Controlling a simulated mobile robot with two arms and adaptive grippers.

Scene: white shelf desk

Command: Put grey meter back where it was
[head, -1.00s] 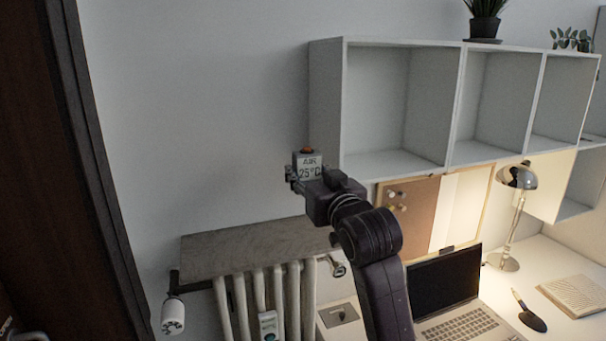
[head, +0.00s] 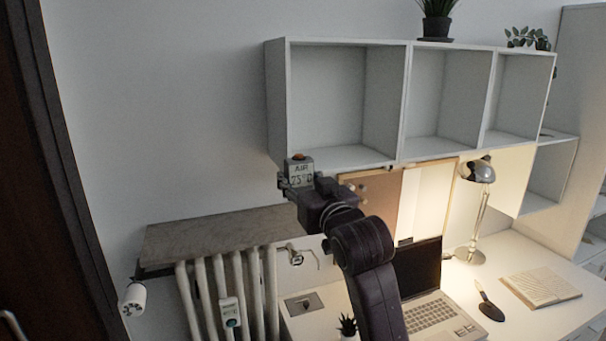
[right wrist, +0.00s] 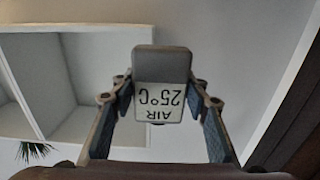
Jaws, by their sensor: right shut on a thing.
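The grey meter (head: 299,171) is a small box with a white face reading AIR 25°C and an orange button on top. My right gripper (head: 297,183) is shut on it and holds it up in the air, just in front of the lower left corner of the wall shelf. In the right wrist view the meter (right wrist: 162,85) sits upside down in the picture between the two fingertips of the right gripper (right wrist: 160,90). A second small device (head: 230,312) with a green-blue button is on the radiator. My left gripper is not in view.
The white wall shelf (head: 275,100) has several empty open compartments. Below are a radiator (head: 205,290) with a stone-like ledge (head: 200,238), a laptop (head: 432,315), a lamp (head: 480,205), an open book (head: 540,287) and a small plant (head: 347,326) on the desk.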

